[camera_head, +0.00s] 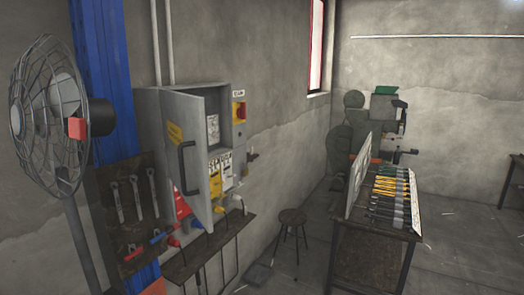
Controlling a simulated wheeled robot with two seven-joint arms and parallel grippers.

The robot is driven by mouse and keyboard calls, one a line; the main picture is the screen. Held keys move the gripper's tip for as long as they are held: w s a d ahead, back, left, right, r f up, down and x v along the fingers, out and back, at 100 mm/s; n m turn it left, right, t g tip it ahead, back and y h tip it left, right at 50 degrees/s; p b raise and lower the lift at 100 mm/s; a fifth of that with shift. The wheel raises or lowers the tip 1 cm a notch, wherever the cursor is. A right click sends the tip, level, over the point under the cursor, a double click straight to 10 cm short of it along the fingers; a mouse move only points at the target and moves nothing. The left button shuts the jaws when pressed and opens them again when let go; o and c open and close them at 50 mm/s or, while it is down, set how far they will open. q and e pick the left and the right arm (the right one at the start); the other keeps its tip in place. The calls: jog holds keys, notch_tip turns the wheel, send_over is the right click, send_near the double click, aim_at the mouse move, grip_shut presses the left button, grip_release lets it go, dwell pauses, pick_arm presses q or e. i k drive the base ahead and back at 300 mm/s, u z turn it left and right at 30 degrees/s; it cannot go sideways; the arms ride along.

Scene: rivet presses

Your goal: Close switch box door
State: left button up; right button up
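The grey switch box (240,133) is mounted on the wall left of the middle of the head view. Its door (191,160) stands open, swung out on the box's left side. The door carries a dark handle (185,168) and a yellow label. Inside the box are a paper sheet, white labelled panels and yellow parts. A red-and-yellow switch (239,112) sits on the box's right part. Neither of my grippers is in view.
A standing fan (48,115) and a tool board (124,210) are at the left. A narrow shelf (215,245) runs below the box. A stool (292,222) and a tool table (370,250) stand to the right, with a green machine (345,150) behind. Floor shows between stool and table.

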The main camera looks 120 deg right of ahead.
aim_at(182, 116)
jog(key=z, duration=3.55)
jog(key=i, duration=0.25)
